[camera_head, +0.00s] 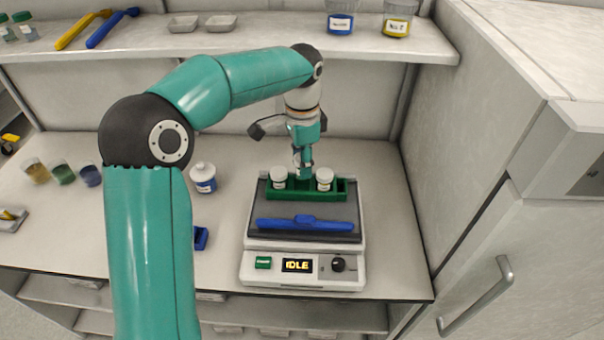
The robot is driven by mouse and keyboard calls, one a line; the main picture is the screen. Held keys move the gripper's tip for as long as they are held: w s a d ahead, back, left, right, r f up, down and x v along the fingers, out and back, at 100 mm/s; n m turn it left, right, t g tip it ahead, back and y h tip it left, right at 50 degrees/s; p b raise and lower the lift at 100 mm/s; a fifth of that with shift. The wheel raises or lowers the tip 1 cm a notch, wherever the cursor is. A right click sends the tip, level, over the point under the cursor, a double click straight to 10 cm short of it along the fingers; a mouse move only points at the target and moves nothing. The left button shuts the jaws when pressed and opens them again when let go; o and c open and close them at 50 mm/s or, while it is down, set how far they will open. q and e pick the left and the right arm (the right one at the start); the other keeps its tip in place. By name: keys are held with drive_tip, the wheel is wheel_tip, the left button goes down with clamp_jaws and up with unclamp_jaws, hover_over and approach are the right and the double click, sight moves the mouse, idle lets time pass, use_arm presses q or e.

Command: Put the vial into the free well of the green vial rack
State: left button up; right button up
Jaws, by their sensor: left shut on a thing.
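The green vial rack (307,196) sits on the dark top of a white device. Two white-capped vials stand in it, a left one (279,178) and a right one (324,179). My left gripper (303,170) points down over the rack, between these two vials. It is shut on the vial, which is mostly hidden by the fingers. I cannot tell how far the held vial is above or inside the well below it. My right gripper is not in view.
The white device (252,264) shows IDLE; a blue bar (305,223) lies on its top before the rack. A white bottle with a blue label (203,177) stands left of it. A shelf (270,47) runs behind; a cabinet (505,240) closes the right side.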

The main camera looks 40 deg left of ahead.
use_arm(q)
drive_tip(key=shift+f, duration=1.95)
drive_tip(key=shift+f, duration=0.3)
drive_tip(key=o, duration=0.9)
drive_tip(key=shift+r, duration=0.15)
wheel_tip(320, 180, up, 12)
drive_tip(key=shift+r+p, duration=0.2)
drive_tip(key=shift+p, duration=0.2)
drive_tip(key=shift+s+f, duration=0.1)
drive_tip(key=shift+s, duration=0.05)
